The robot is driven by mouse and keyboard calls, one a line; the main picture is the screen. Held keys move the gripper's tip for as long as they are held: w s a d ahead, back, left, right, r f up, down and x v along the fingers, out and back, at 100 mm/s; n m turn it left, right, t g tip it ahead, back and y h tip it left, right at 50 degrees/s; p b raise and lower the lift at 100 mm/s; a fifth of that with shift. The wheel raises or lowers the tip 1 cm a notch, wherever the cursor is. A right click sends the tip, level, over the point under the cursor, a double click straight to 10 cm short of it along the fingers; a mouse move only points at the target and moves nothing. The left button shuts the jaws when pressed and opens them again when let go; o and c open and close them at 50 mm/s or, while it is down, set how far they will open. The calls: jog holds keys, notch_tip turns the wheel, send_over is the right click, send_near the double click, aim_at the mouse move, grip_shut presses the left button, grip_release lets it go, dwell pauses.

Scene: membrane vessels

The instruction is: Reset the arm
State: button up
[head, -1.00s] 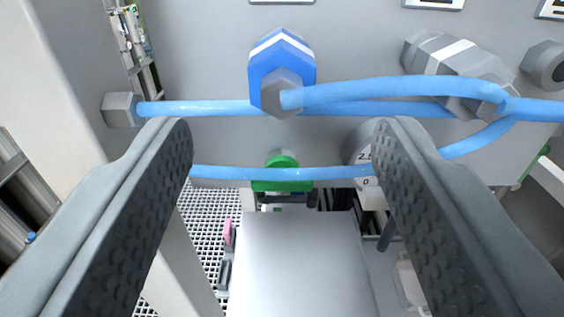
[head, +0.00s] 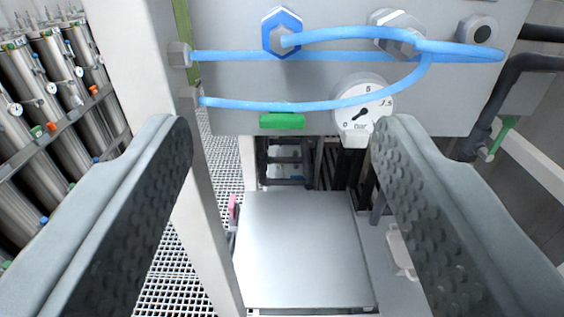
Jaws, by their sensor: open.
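My gripper (head: 280,140) shows in the head view as two dark grey, dimpled fingers, one on each side. The fingers are wide apart and nothing is between them. The gripper is in front of a grey panel (head: 232,92) with fittings, and apart from it. The rest of my arm does not show.
Blue tubes (head: 300,105) cross the panel near a blue fitting (head: 282,32), a green part (head: 282,121) and a pressure gauge (head: 362,104). A white post (head: 205,215) stands left of centre. Steel vessels (head: 65,70) stand behind it. A flat grey surface (head: 298,240) lies below.

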jog(key=s+f, duration=3.3)
jog(key=s, duration=0.2)
jog(key=shift+s+f+g, duration=0.2)
jog(key=shift+s+g, duration=0.1)
